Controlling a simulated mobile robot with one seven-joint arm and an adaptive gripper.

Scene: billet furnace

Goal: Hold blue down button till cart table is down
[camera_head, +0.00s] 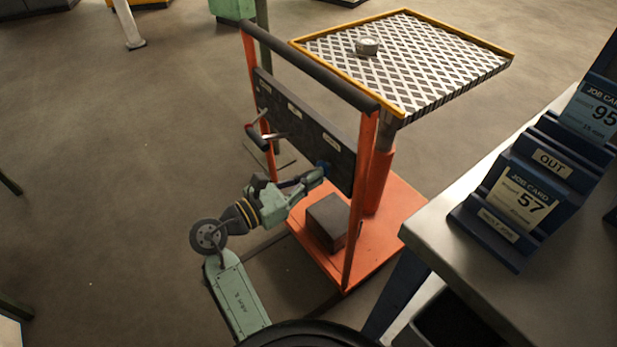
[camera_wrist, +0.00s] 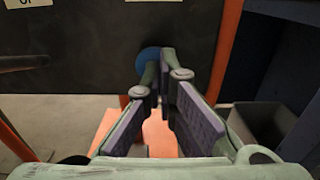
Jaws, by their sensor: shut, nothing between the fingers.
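A dark control panel (camera_head: 300,125) hangs below the handle bar. The blue down button (camera_head: 322,168) is at the panel's lower right; in the wrist view the blue button (camera_wrist: 149,60) is partly hidden behind my fingertips. My gripper (camera_head: 318,174) is shut and empty, its tips at the button. I cannot tell whether they press it in.
A small round metal part (camera_head: 367,46) sits on the cart table. A dark box (camera_head: 327,222) is on the cart's orange base (camera_head: 385,240). A lever with a red grip (camera_head: 257,138) sticks out from the panel. A workbench (camera_head: 450,235) with job card holders stands close on the right. Open floor lies left.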

